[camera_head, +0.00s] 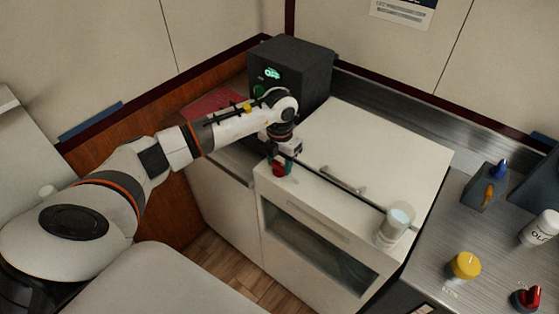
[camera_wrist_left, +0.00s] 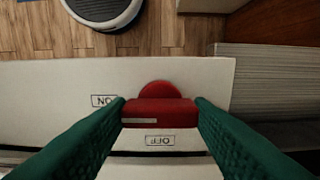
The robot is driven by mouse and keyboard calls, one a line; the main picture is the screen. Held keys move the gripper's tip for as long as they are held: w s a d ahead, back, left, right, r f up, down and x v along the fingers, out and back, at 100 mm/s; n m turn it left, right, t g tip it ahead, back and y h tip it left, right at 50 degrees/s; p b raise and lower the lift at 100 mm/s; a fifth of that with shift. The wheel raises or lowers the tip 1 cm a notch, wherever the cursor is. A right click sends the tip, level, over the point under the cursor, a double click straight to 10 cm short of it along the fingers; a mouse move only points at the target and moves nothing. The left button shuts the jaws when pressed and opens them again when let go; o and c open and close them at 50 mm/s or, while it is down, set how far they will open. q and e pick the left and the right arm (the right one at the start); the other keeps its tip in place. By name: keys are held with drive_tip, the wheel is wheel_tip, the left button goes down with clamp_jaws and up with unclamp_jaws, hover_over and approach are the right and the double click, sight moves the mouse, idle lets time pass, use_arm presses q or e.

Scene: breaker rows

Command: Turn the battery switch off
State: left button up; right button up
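A red rotary switch knob (camera_wrist_left: 160,112) sits on a white panel in the left wrist view, with its bar lying crosswise. The bar's pale line points left toward the ON label (camera_wrist_left: 104,101); the OFF label (camera_wrist_left: 160,141) is below the knob. Both labels appear upside down. My left gripper's green fingers (camera_wrist_left: 161,112) stand at the two ends of the bar with no visible gap, and they hide its tips. In the head view, my left gripper (camera_head: 280,166) points down at the red knob on the white cabinet's front edge. My right gripper is out of view.
A black box (camera_head: 292,72) with a green display stands behind my left arm. A clear glass (camera_head: 397,224) stands on the cabinet (camera_head: 375,150). At right are a yellow knob (camera_head: 464,265), another red switch (camera_head: 527,298), a grey lever box (camera_head: 484,189) and a white bottle (camera_head: 540,229).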

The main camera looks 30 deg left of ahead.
use_arm(q)
drive_tip(key=shift+c, duration=0.7)
drive_tip(key=shift+n, duration=0.4)
drive_tip(key=n, duration=0.3)
drive_tip(key=shift+b, duration=0.35)
drive_tip(key=n, duration=1)
drive_tip(key=shift+r, duration=0.1)
drive_tip(key=n, duration=0.4)
drive_tip(key=shift+a, duration=0.1)
drive_tip(key=shift+n, duration=0.3)
drive_tip(key=o, duration=1)
